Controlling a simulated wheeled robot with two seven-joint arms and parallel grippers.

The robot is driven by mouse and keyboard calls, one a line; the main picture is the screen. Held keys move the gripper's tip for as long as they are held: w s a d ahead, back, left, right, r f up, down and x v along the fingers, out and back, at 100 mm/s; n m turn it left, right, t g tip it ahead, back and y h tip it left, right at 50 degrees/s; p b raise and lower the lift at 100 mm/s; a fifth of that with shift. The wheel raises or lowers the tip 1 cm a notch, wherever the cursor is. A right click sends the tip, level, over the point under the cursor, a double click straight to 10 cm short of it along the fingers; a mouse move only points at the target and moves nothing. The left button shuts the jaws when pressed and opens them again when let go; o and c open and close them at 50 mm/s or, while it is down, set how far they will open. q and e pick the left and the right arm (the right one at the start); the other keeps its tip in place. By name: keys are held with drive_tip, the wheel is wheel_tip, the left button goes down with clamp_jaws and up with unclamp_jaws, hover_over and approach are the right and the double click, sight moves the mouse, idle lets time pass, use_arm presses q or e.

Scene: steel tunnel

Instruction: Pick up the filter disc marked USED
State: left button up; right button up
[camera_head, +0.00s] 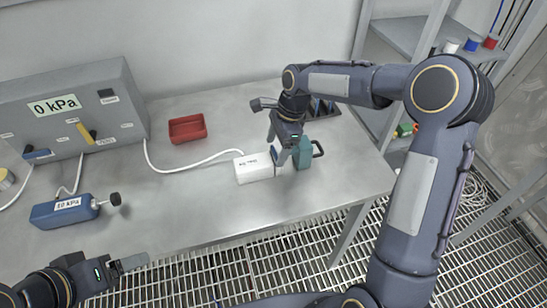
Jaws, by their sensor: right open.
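I cannot make out a filter disc or the word USED in this view. My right gripper (280,157) reaches down over the table, open, beside the right end of a white box (254,168) with small dark print. A teal container (303,154) with a dark handle stands just right of it, partly hidden by the gripper. I cannot tell whether the fingers touch either. My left gripper (132,262) is at the lower left, near the table's front edge and away from these things; its jaw opening is unclear.
The steel table (190,215) has clear room at its front middle. A red tray (187,128) lies behind. A grey panel (70,110) reading 0 kPa and a blue pump-like unit (64,211) stand left. A white hose (185,168) runs to the white box. A shelf (410,35) stands back right.

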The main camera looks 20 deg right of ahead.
drive_tip(key=shift+a+f, duration=0.2)
drive_tip(key=shift+f, duration=0.5)
drive_tip(key=c, duration=1)
drive_tip(key=shift+r, duration=0.1)
drive_tip(key=shift+c, duration=0.2)
